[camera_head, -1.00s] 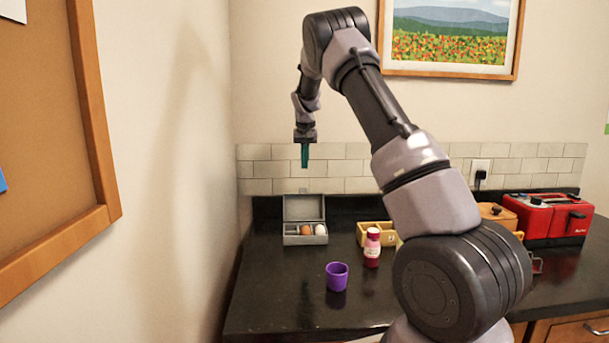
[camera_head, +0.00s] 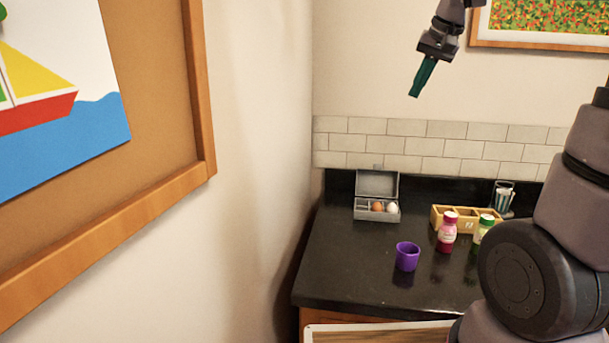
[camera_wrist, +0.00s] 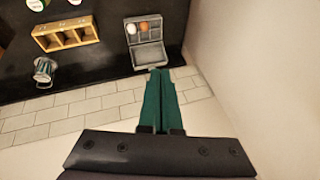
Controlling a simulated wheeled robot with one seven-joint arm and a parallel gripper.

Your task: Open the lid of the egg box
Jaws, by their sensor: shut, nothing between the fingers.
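The grey egg box (camera_head: 378,207) stands at the back left of the black counter, close to the tiled wall. Its lid (camera_head: 377,184) is raised and stands upright at the back. A brown egg and a white egg (camera_head: 392,207) show in its compartments. The box also appears at the top of the wrist view (camera_wrist: 134,38), with its lid (camera_wrist: 150,55) open. My gripper (camera_head: 415,92), with green fingers, is shut and empty, high above the counter and to the right of the box, apart from it. The fingers (camera_wrist: 160,75) are together in the wrist view.
A purple cup (camera_head: 407,257) stands in front of the box. A bottle with a pink cap (camera_head: 447,232), a green-capped bottle (camera_head: 484,228) and a wooden divided tray (camera_head: 437,217) stand to the right. A glass (camera_head: 503,196) is behind. A corkboard wall is on the left.

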